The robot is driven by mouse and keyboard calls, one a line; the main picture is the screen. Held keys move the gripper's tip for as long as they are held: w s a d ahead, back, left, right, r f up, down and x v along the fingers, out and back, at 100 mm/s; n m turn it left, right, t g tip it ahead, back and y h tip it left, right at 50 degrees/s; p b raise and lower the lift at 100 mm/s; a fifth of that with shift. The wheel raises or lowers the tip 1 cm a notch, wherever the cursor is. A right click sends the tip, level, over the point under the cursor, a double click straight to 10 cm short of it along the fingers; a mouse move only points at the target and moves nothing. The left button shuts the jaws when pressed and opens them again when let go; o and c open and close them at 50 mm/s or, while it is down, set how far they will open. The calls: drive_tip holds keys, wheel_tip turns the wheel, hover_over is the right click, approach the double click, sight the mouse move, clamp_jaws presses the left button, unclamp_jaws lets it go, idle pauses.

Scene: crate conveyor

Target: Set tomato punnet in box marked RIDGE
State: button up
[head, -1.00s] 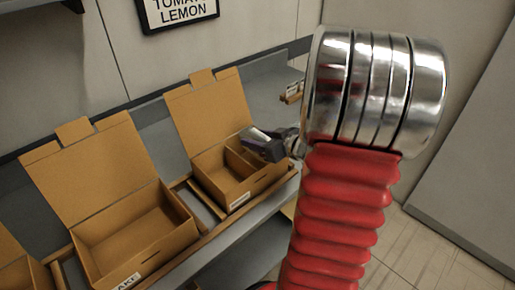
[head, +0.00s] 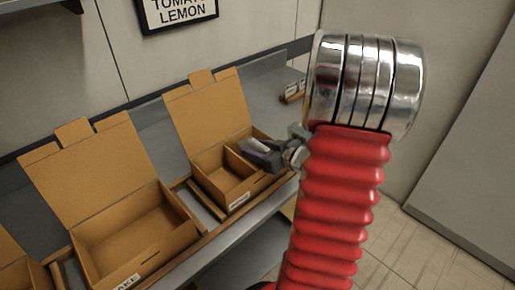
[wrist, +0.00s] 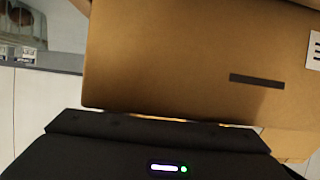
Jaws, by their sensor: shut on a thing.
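My gripper (head: 262,154) is dark grey, with a pale patch on top. It is over the right-hand compartment of an open cardboard box (head: 211,185), low near the rim. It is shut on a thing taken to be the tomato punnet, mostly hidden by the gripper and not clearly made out. The box has a raised lid, a divider and a front label (head: 239,201) too small to read surely. In the wrist view, a brown cardboard wall (wrist: 180,60) with a dark slot fills the upper part, above the black gripper body (wrist: 160,150).
A second open, empty-looking box (head: 130,235) stands to the left, its label partly reading "AKE". Another box edge (head: 15,275) shows at far left. A wall sign (head: 178,12) reads "TOMATO" (cut off) and "LEMON". Small labelled holders (head: 293,92) stand behind on the grey counter.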

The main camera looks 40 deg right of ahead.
drive_tip(key=shift+s+a+f, duration=0.1)
drive_tip(key=shift+f, duration=0.55)
drive_tip(key=o, duration=0.8)
drive_tip(key=shift+s+f, duration=0.1)
drive_tip(key=shift+f, duration=0.05)
drive_tip(key=shift+c, duration=0.2)
drive_tip(key=shift+r, duration=0.55)
drive_tip(key=v, duration=1.2)
drive_tip(key=shift+r, duration=0.35)
drive_tip(key=shift+w, duration=0.25)
